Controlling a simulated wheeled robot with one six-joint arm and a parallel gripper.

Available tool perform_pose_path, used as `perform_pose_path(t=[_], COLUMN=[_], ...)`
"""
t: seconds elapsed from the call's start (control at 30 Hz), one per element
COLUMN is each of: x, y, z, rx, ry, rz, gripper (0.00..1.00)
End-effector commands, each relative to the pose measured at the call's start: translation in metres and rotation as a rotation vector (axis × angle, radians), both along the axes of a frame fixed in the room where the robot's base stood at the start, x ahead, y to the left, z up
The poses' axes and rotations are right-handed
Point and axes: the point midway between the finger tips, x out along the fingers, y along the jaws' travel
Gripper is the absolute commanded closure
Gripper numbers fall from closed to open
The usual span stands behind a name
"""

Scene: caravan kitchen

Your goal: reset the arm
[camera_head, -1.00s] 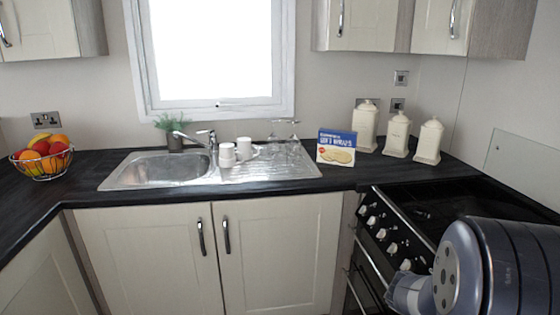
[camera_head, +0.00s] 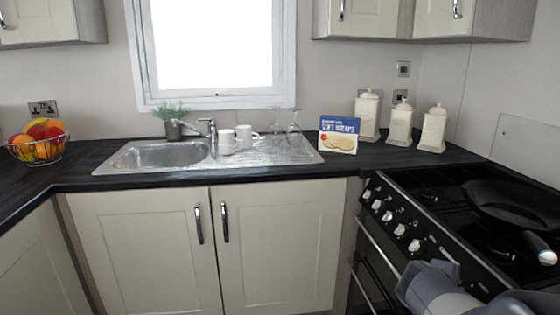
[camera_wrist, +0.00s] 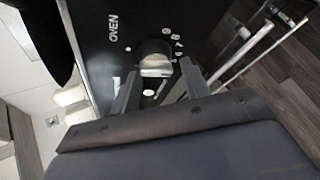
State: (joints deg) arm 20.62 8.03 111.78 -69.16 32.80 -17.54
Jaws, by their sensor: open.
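My gripper (camera_wrist: 158,72) shows in the wrist view with its two fingers spread apart and nothing held between them. Beyond the fingertips is the black oven front (camera_wrist: 95,35) marked "OVEN", with a round control knob (camera_wrist: 155,52) lined up between the fingers; I cannot tell the gap. In the head view my arm is at the lower right, in front of the cooker (camera_head: 425,205); the gripper itself cannot be made out there.
A black pan (camera_head: 512,200) lies on the hob, its handle toward my arm. A metal oven rail (camera_wrist: 262,62) runs beside the gripper. A biscuit-picture box (camera_head: 338,135), white canisters (camera_head: 401,125), mugs (camera_head: 227,142) and a fruit bowl (camera_head: 38,145) stand on the worktop.

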Motion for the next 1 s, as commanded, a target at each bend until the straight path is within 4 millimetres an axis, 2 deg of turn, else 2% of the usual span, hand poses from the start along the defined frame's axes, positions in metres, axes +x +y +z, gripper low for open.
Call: perform_pose_path(t=[0.03,1.0], x=[0.0002,0.0014], y=[0.0001,-0.0011], z=[-0.0047,-0.0019], rx=[0.000,0.038], ry=[-0.022,-0.488], rz=[-0.009,-0.226], gripper=[0.56,0.56])
